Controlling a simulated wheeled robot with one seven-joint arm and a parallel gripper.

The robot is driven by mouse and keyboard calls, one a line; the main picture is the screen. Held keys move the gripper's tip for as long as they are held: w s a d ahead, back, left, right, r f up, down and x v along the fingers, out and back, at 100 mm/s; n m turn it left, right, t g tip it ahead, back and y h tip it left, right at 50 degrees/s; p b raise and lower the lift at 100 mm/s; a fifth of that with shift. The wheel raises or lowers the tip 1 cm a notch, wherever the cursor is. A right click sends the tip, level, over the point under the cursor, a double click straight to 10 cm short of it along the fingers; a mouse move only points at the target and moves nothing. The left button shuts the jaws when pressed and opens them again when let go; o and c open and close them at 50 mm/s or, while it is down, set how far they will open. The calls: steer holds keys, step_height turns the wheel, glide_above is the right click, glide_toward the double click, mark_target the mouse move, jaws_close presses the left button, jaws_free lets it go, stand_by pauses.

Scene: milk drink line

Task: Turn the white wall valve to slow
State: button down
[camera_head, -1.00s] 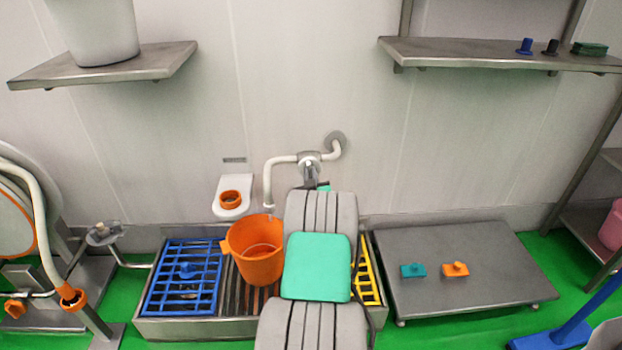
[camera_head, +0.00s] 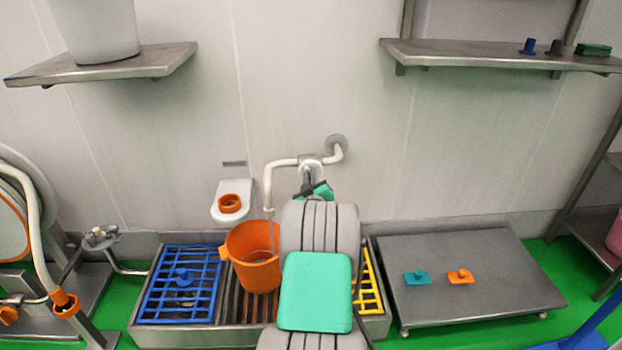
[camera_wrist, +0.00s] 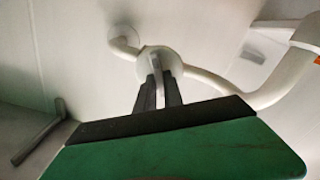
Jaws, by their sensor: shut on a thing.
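The white wall valve (camera_head: 311,161) sits on a bent white pipe (camera_head: 283,163) that comes from a round wall flange and ends in a downward spout. In the wrist view the valve body (camera_wrist: 160,62) is at upper middle, with a grey lever (camera_wrist: 157,80) pointing toward me. My gripper (camera_wrist: 158,92) is shut on this lever, with one dark finger on each side. In the head view my gripper (camera_head: 308,184) is just below the valve, its green body tilted, partly hidden by my arm. I cannot read any slow marking.
An orange bucket (camera_head: 252,258) stands under the spout on a slatted drain tray. A thin pale line runs from the spout into it, perhaps water. A blue grate (camera_head: 180,286) is left; a yellow grate (camera_head: 369,285) is right. A low grey platform (camera_head: 470,300) stands further right.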

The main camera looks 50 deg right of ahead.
steer(key=c, duration=1.5)
jaws_free()
steer(key=shift+o, duration=0.2)
steer(key=p+v, duration=0.2)
steer(key=v, duration=0.5)
steer(key=shift+s+a, duration=0.2)
steer(key=shift+a, duration=0.1)
